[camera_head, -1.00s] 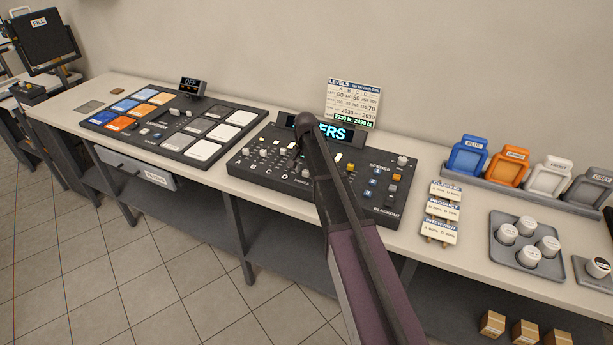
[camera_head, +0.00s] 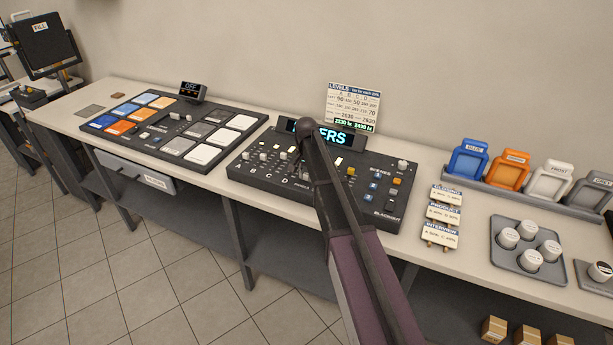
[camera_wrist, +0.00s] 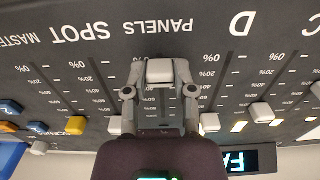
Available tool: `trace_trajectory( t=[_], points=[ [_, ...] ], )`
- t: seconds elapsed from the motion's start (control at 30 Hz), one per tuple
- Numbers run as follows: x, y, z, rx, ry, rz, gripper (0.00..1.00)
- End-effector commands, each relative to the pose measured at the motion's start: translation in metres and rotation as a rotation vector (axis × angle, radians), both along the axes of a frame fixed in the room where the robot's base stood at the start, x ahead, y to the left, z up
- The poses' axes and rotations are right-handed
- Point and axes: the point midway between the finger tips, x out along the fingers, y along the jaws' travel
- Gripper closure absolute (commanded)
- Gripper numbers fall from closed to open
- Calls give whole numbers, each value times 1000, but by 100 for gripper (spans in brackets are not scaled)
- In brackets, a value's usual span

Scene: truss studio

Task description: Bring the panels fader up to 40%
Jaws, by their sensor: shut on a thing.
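In the wrist view, which is upside down to the lettering, my gripper (camera_wrist: 160,84) is shut on the white cap of the panels fader (camera_wrist: 160,71), a finger on each side. The cap sits below the PANELS label (camera_wrist: 174,26), beside the low end of its scale, roughly near the 20% mark (camera_wrist: 207,73). The exact reading is hard to tell. My gripper partly hides the slot. In the head view, my arm covers much of the lighting desk (camera_head: 262,190), and the held cap cannot be made out.
Neighbouring fader caps, at SPOT (camera_wrist: 115,125) and D (camera_wrist: 262,112), stand close on both sides. The desk's display (camera_wrist: 240,160) is partly hidden. A levels card (camera_head: 353,101) stands behind the desk. A swatch board (camera_head: 170,128) lies left, and scene cards (camera_head: 443,213) lie right.

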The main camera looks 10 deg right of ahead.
Motion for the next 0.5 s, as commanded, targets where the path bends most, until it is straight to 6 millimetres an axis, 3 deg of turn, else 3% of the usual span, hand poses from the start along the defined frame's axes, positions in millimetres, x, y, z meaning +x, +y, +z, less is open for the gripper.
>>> trace_trajectory(
  t=[0.2,0.47,0.5],
  points=[
    [22,-16,0,-2,3,-1,100],
    [21,-17,0,-3,3,-1,100],
    [21,-17,0,-3,3,-1,63]
  ],
)
